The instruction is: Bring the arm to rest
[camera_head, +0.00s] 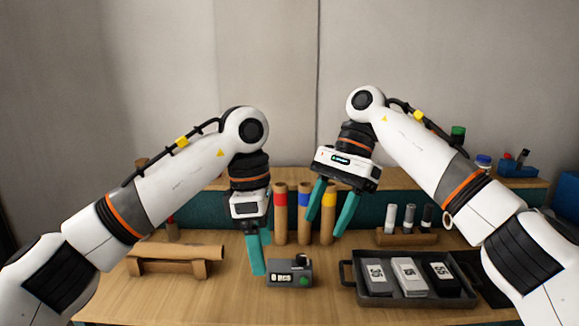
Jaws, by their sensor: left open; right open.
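My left gripper (257,268) hangs pointing down over the middle-left of the table, beside a small grey device. Its teal fingers overlap in this view, and nothing shows between them. My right gripper (324,228) is open, its two teal fingers spread and empty, in front of the upright tubes and left of the black tray. Both arms are raised and bent at the elbow.
The grey device (290,273) sits by my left fingers. Brown tubes with coloured bands (280,215) stand behind. A roll on a stand (180,254) is left. A black tray (376,300) with labelled blocks and a marker rack (407,238) are right. The front-middle table is clear.

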